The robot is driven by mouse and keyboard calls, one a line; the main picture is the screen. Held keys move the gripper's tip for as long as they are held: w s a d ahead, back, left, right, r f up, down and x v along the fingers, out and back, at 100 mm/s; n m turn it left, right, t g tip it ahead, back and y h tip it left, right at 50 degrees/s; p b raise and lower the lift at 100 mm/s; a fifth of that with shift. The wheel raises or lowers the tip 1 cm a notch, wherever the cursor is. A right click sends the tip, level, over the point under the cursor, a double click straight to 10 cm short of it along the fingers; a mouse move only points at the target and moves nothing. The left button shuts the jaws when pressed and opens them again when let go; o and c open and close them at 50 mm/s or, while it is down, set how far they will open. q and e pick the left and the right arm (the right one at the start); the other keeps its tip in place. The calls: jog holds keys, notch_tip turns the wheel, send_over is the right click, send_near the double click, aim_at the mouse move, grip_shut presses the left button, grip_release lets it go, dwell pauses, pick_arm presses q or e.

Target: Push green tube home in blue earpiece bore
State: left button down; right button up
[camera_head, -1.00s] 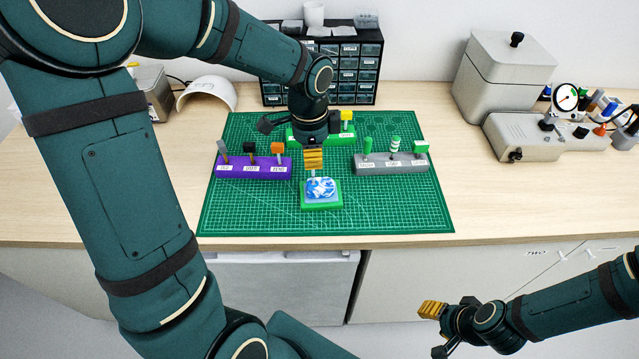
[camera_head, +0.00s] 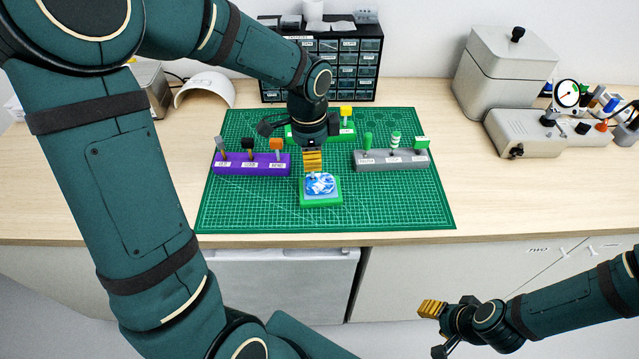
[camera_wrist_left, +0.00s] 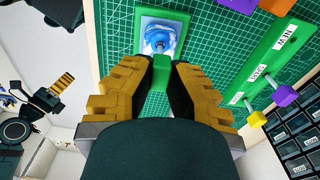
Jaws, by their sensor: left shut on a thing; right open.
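The blue-and-white marbled earpiece (camera_head: 319,186) sits on a green block (camera_head: 321,202) near the front middle of the cutting mat. My left gripper (camera_head: 313,166) is directly above it, pointing down. In the left wrist view its yellow fingers (camera_wrist_left: 161,85) are shut on a green piece (camera_wrist_left: 161,72), which I take for the green tube's top. The earpiece (camera_wrist_left: 160,40) shows just beyond the fingertips in that view. The bore and the tube's lower end are hidden, so I cannot tell the depth. My right gripper (camera_head: 432,309) is open and empty, in front of the bench.
A purple rack (camera_head: 252,167) stands left and a grey rack (camera_head: 391,162) right, both with upright tools. A green rack (camera_head: 340,135) is partly behind my left gripper. A drawer cabinet (camera_head: 350,65) stands at the back. The mat's front area (camera_head: 390,205) is clear.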

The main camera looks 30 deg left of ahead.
pick_arm(q)
jog(key=shift+f, duration=0.3)
jog(key=c, duration=1)
grip_release()
jog(key=shift+r, duration=0.2)
notch_tip(320, 180, up, 12)
jog(key=shift+s+a+f, duration=0.1)
jog(key=shift+f, duration=0.05)
